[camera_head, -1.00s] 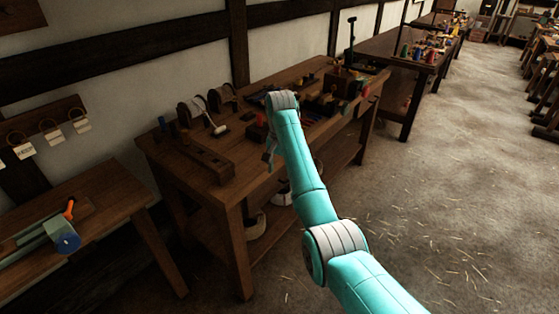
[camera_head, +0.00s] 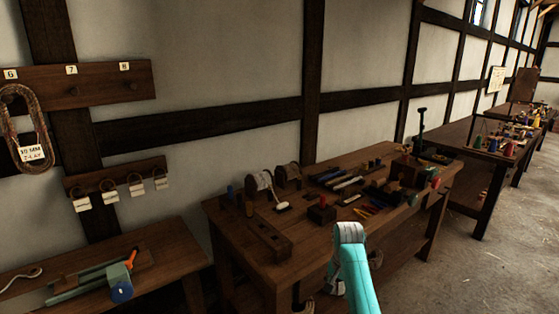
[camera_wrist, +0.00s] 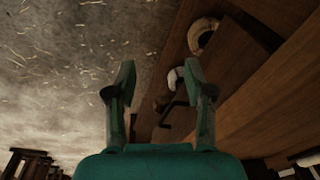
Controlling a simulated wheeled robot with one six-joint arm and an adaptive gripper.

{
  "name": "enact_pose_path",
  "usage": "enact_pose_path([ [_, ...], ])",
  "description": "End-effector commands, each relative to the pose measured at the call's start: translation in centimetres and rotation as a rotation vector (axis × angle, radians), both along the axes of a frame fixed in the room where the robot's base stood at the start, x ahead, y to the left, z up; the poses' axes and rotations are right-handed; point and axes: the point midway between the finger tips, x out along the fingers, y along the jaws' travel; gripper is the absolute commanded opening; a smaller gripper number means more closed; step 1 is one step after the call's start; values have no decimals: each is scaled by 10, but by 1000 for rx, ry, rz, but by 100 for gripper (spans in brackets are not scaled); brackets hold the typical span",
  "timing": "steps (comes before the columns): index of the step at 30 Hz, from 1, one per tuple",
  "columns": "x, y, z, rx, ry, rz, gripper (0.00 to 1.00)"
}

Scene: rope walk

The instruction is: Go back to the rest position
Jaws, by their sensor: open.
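My gripper (camera_wrist: 158,85) shows in the wrist view with its two green fingers spread wide. Nothing is held between them. Beyond the fingers are the straw-strewn floor on the left and a wooden bench on the right. In the head view my turquoise arm rises from the bottom edge in front of the wooden workbench (camera_head: 240,235). The gripper itself is hidden in the head view.
The workbench carries spools (camera_head: 259,184), a dark red block (camera_head: 321,211) and several tools. A lower bench (camera_head: 170,255) stands at left. A coiled rope (camera_head: 12,115) hangs on the wall. Bare floor (camera_head: 440,270) lies at right.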

Motion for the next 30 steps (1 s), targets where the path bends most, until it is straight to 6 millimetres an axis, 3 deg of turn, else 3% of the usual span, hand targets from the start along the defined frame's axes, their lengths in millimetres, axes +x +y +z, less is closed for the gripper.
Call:
enact_pose_path([
  [1,-10,0,-25,-2,-18,12,53],
  [6,-39,1,-88,-10,-105,52,53],
  [15,-109,3,-177,-32,-253,121,53],
  [21,-166,5,-216,-53,-352,167,53],
  [30,-260,6,-244,-92,-500,232,53],
])
